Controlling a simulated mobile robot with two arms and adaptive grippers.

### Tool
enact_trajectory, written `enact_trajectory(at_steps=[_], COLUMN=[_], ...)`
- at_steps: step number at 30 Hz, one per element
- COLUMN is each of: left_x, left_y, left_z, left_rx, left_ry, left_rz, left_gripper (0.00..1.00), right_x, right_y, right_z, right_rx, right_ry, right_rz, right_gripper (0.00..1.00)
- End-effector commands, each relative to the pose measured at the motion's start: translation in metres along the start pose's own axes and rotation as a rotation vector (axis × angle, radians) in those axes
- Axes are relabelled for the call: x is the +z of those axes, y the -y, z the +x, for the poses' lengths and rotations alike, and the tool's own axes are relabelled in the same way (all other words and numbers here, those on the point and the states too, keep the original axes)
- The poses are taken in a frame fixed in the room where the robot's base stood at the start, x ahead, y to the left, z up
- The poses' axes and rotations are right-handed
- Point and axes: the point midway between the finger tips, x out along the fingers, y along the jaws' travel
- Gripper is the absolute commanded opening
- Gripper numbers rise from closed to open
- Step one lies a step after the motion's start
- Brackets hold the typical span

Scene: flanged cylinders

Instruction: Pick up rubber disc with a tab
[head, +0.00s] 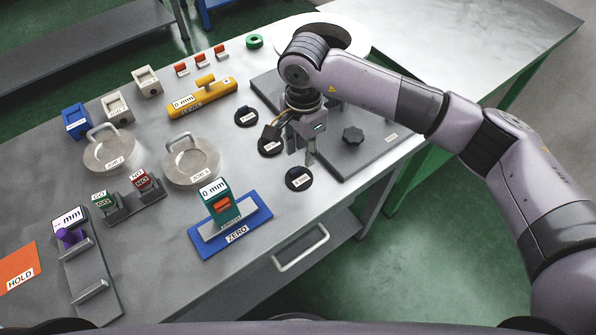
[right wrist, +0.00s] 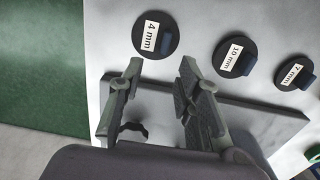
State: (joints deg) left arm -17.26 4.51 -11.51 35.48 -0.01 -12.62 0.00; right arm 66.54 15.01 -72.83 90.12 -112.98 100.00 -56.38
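Three black rubber discs, each with a white label and a small tab, lie in a row on the grey table. The near disc (head: 299,178) reads 4 mm in the right wrist view (right wrist: 155,36). The middle disc (head: 270,146) reads 10 mm there (right wrist: 235,57), and the far disc (head: 246,117) reads 7 mm (right wrist: 295,72). My right gripper (head: 302,157) is open and empty, above the table beside the near and middle discs. Its two fingers are spread apart in the right wrist view (right wrist: 160,72). My left gripper is not in view.
A teal gauge on a blue ZERO base (head: 237,222), two round JOB weights (head: 110,153) (head: 190,166) and a yellow bar (head: 202,98) stand to the left. The table's front edge is close by.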

Motion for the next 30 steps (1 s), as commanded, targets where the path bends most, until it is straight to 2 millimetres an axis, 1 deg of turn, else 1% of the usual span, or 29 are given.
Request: enact_trajectory(at_steps=[4, 8, 9, 12, 15, 21, 30], left_x=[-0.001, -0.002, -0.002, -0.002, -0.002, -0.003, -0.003], left_y=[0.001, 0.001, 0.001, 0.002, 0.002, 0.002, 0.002], left_z=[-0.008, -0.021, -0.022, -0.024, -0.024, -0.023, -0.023], left_rx=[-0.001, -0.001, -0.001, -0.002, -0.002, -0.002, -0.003], left_ry=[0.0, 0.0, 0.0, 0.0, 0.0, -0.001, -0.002], left_rz=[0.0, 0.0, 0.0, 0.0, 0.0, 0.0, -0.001], left_gripper=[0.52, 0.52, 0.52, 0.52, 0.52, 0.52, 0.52], right_x=[0.003, 0.007, 0.007, 0.006, 0.006, 0.006, 0.006], right_y=[0.001, 0.003, 0.003, 0.004, 0.004, 0.004, 0.004], right_z=[0.01, 0.029, 0.036, 0.048, 0.053, 0.054, 0.054], right_rx=[0.003, 0.005, 0.004, 0.002, 0.001, 0.0, 0.0], right_ry=[0.002, 0.004, 0.002, 0.002, 0.001, 0.001, 0.001], right_rz=[0.0, 0.0, 0.002, 0.002, 0.0, 0.0, 0.0], right_gripper=[0.32, 0.32, 0.32, 0.32, 0.32, 0.32, 0.12])
